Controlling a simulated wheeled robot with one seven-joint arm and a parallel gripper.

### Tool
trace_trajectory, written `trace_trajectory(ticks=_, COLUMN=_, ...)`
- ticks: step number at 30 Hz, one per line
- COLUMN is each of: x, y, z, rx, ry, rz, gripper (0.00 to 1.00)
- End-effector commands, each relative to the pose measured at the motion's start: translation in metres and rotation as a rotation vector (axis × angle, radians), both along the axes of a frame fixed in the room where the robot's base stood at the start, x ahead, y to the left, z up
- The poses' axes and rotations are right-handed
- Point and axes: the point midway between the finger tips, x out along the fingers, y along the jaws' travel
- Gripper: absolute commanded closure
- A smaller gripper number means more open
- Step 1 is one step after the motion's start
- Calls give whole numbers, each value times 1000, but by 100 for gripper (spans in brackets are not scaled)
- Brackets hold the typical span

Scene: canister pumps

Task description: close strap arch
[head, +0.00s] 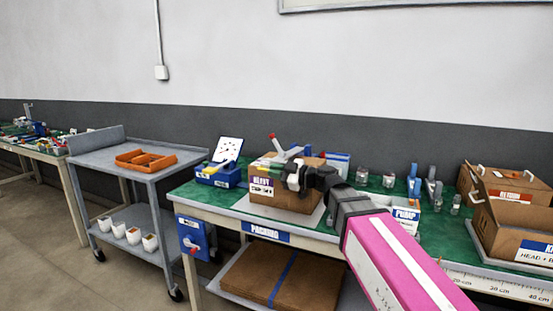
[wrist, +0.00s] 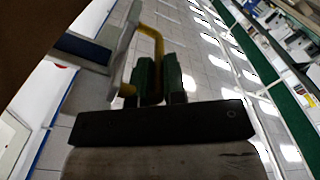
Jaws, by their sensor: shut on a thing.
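A yellow bent bar (wrist: 156,45) shows in the wrist view, joined to a grey plate-like part (wrist: 118,45). It looks like the handle of the strap arch, but I cannot make out the whole arch. My gripper (wrist: 158,80) has its two green finger pads closed on the bar. In the head view my gripper (head: 292,172) is at the upper part of a brown box marked HEAVY (head: 275,195). My arm hides part of the box's right side.
The box stands on the green-topped packing table (head: 240,207). A blue holder with a dial card (head: 220,176) stands left, small canisters (head: 388,181) and open cartons (head: 510,222) right. A grey cart with an orange tray (head: 146,160) is further left.

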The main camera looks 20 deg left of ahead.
Motion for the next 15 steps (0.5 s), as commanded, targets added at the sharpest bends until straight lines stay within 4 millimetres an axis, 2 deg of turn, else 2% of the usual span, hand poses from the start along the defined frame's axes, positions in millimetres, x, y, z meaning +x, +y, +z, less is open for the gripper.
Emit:
trace_trajectory(ticks=6, x=5, y=1, z=-25, rx=1, ry=0, rz=-8, gripper=100)
trace_trajectory(ticks=15, x=6, y=2, z=-38, rx=-1, ry=-3, rz=-11, gripper=100)
